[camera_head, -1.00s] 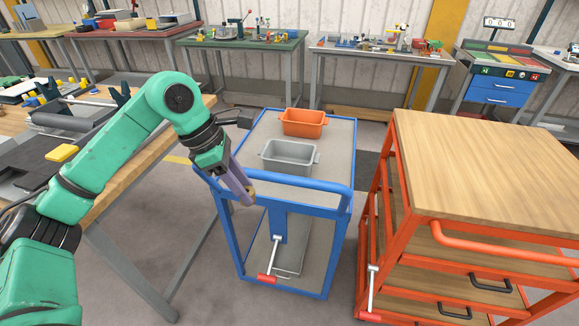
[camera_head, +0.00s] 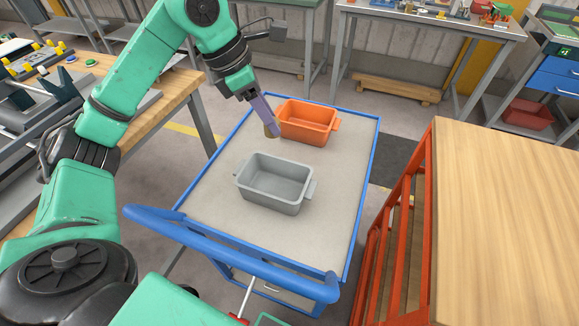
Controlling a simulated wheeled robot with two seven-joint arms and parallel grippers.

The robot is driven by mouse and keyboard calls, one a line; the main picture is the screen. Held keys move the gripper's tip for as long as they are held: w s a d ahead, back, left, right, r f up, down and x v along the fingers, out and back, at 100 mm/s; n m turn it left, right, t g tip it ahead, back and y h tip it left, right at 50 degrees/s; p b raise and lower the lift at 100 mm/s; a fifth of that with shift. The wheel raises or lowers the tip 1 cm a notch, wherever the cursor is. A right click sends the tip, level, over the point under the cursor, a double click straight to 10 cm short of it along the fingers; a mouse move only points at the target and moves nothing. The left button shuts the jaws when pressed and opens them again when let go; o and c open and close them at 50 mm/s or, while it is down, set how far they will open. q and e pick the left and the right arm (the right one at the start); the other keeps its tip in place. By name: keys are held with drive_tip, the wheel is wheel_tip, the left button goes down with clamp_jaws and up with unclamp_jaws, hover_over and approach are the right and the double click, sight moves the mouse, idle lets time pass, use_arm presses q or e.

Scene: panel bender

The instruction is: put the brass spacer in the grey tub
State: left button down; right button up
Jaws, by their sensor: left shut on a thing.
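The grey tub (camera_head: 272,198) stands empty on the top of the blue-framed cart, nearer to me than the orange tub. My left gripper (camera_head: 268,122) reaches over the cart from the upper left, pointing down, beside the left end of the orange tub. It is shut on the small brass spacer (camera_head: 271,131), which shows at its fingertips. The spacer is beyond the grey tub, not over its opening. My right gripper is not in view.
An orange tub (camera_head: 309,113) stands on the cart top (camera_head: 222,207) behind the grey one. The blue cart handle (camera_head: 225,250) runs along the near side. An orange-framed wooden cart (camera_head: 500,220) stands at the right, a workbench (camera_head: 165,105) at the left.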

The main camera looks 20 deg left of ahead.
use_arm(q)
drive_tip(key=shift+f, duration=0.7)
drive_tip(key=f, duration=0.6)
drive_tip(key=s+f, duration=0.1)
drive_tip(key=f, duration=1)
drive_tip(key=shift+s+f+b, duration=0.3)
drive_tip(key=shift+f+b, duration=0.05)
drive_tip(key=shift+b, duration=0.05)
drive_tip(key=shift+w+f, duration=0.1)
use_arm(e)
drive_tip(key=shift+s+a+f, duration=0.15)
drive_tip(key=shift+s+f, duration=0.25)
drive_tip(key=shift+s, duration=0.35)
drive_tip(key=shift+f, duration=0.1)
use_arm(q)
drive_tip(key=c, duration=0.8)
unclamp_jaws()
drive_tip(key=shift+f, duration=0.1)
drive_tip(key=shift+c, duration=0.2)
drive_tip(key=shift+o, duration=0.4)
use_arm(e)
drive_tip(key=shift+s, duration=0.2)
